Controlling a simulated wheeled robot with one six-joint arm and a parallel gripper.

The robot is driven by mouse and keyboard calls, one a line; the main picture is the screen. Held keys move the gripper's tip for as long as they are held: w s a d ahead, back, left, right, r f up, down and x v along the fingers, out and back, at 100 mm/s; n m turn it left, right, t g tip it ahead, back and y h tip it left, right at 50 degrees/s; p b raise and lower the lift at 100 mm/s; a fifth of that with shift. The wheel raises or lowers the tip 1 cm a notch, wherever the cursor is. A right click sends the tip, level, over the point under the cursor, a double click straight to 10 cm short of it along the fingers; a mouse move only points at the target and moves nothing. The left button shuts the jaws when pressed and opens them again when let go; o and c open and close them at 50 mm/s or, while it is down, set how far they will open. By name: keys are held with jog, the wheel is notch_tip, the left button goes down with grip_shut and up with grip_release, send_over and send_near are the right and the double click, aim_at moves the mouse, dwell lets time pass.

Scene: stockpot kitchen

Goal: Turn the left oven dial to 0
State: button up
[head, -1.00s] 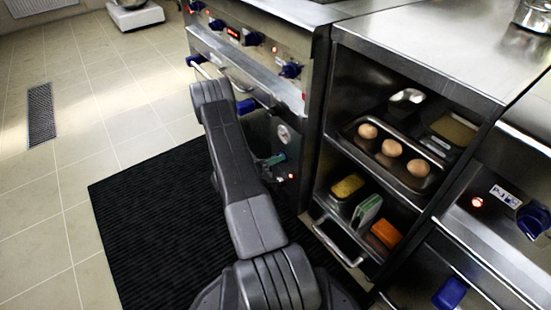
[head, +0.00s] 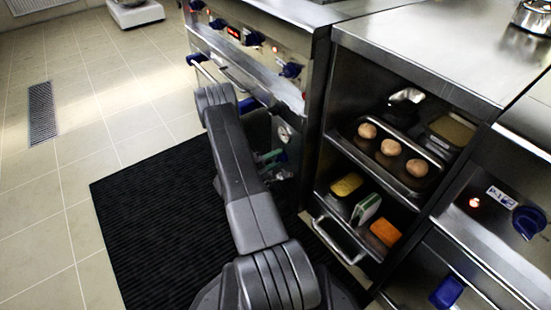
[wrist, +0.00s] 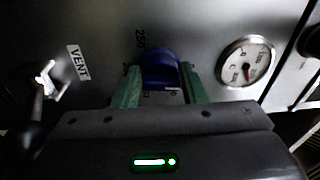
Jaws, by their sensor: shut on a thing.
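A blue oven dial (wrist: 160,70) is in the upper middle of the wrist view, on a steel panel with the marking 250 beside it. The green fingers of my gripper (wrist: 162,86) are on both sides of it, shut on it. The dial's exact angle is hard to read, and its lower part is hidden by my gripper. In the head view, my gripper (head: 270,157) is at the low front panel of the oven, beyond my arm, and the dial is barely visible there.
A round gauge (wrist: 245,61) is right of the dial, and a VENT label (wrist: 78,62) and a lever (wrist: 42,85) are left. A black mat (head: 150,235) covers the floor.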

jog(key=shift+n, duration=0.6)
jog(key=shift+f+n, duration=0.1)
jog(key=shift+n, duration=0.2)
jog(key=o, duration=1)
jog(key=p+v, duration=0.3)
jog(key=v, duration=1)
jog(key=shift+s+a+f, duration=0.1)
jog(key=shift+s+a, duration=0.2)
jog(key=shift+d, duration=0.1)
jog(key=b+x, duration=0.3)
jog(key=x, duration=1)
jog(key=shift+w+d, duration=0.25)
jog(key=shift+w, duration=0.05)
